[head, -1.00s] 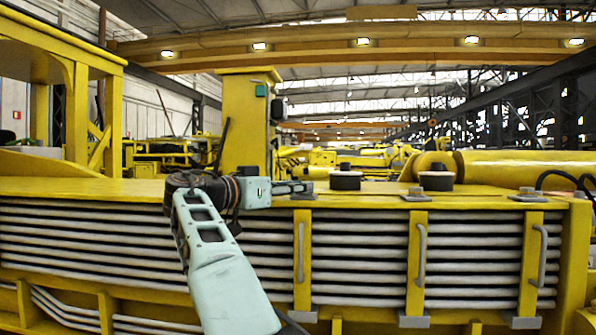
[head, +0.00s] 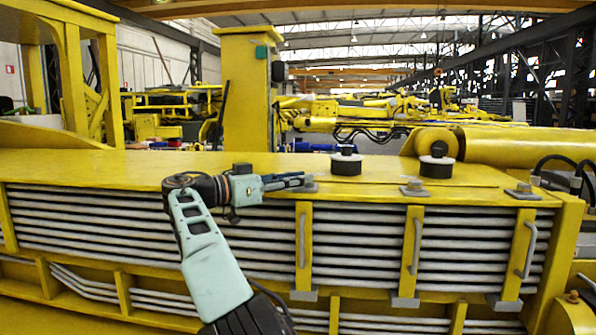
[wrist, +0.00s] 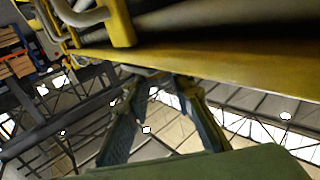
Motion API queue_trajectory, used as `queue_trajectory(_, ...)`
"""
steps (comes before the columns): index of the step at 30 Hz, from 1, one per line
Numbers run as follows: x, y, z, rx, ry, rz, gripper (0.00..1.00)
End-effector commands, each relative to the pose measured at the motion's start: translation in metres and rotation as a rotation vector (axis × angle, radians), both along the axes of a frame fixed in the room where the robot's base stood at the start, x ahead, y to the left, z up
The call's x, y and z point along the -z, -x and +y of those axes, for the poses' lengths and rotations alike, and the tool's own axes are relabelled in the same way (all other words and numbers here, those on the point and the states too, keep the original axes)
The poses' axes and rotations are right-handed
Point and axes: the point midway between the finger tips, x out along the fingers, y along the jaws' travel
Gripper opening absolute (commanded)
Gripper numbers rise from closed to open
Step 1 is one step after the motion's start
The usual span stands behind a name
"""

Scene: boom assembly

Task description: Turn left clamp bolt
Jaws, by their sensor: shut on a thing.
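The left clamp (head: 304,245) is a yellow upright bar with a grey handle, across the stacked pale slats on the yellow boom's side. My gripper (head: 304,182) reaches in from the left, just above the boom's top edge at the head of this clamp. Its fingers are shut on the left clamp bolt, which they mostly hide. In the wrist view my gripper (wrist: 165,78) has its two fingers converging at the boom's yellow edge; the bolt cannot be made out there. The middle clamp bolt (head: 413,186) and right clamp bolt (head: 524,190) sit on grey plates, untouched.
A yellow post (head: 246,90) rises behind my gripper. A large yellow cylinder (head: 515,151) lies at the right. The boom top (head: 95,170) left of my arm is clear.

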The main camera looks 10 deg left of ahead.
Motion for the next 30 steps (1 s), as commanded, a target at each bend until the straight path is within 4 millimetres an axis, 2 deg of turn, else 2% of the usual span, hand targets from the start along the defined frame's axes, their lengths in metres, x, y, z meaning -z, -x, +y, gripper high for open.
queue_trajectory(1,-0.0068,-0.0003,-0.0002,-0.002,0.005,-0.01,0.0)
queue_trajectory(14,-0.0058,0.0001,-0.0002,0.002,0.005,-0.011,0.0)
queue_trajectory(15,-0.0057,0.0002,-0.0003,0.002,0.004,-0.011,0.25)
queue_trajectory(19,-0.0042,0.0002,-0.0003,0.003,0.004,-0.008,0.39)
queue_trajectory(30,-0.0014,0.0002,0.0,0.004,0.003,-0.003,0.39)
